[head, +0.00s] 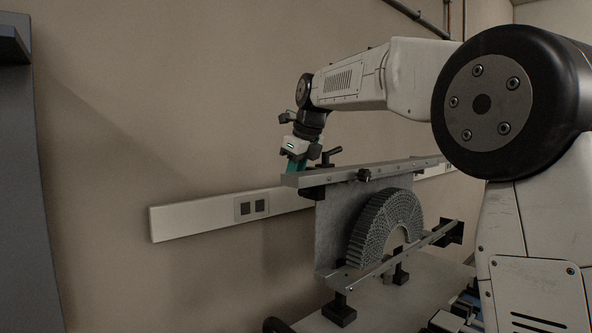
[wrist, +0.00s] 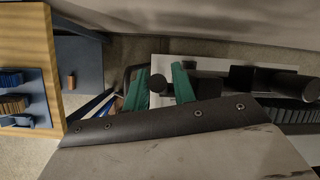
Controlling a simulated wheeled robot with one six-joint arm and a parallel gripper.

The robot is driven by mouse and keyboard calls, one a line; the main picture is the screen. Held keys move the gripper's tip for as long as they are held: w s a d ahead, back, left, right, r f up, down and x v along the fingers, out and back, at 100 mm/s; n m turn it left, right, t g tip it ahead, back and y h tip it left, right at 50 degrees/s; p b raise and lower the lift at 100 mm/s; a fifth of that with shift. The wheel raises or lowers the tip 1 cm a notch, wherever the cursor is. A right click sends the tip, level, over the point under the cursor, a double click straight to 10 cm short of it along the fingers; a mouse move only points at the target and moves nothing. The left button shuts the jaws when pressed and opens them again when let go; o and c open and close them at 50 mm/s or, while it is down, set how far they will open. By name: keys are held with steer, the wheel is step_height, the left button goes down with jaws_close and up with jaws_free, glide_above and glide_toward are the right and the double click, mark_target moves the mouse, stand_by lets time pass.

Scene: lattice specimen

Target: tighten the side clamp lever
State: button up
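In the head view a grey, arch-shaped lattice specimen (head: 378,232) stands against an upright plate, between an upper metal bar (head: 400,167) and a lower bar (head: 405,252). A black clamp lever (head: 331,153) sticks up at the left end of the upper bar. My gripper (head: 296,168) points down just left of this lever, close to the bar's end. In the wrist view its teal fingers stand apart (wrist: 160,86), with a black round knob (wrist: 158,84) in the space between them. I cannot tell whether either finger touches the knob. Dark lever parts (wrist: 210,88) lie right of the fingers.
A wall rail with a socket (head: 252,207) runs behind the fixture. A second black knob (head: 364,175) sits on the upper bar's front. The wrist view shows a dark strip with screws (wrist: 155,123) below the fingers and a wooden surface (wrist: 38,40) with blue holders at left.

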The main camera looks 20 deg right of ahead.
jaws_close()
steer(key=shift+w+a+f+g+h, duration=0.2)
steer(key=shift+w+g+h, duration=0.15)
steer(key=shift+g, duration=0.45)
steer(key=shift+w+a+f+g+h, duration=0.1)
steer(key=shift+w+f+g+h, duration=0.2)
steer(key=shift+g, duration=0.5)
steer(key=shift+r, duration=0.1)
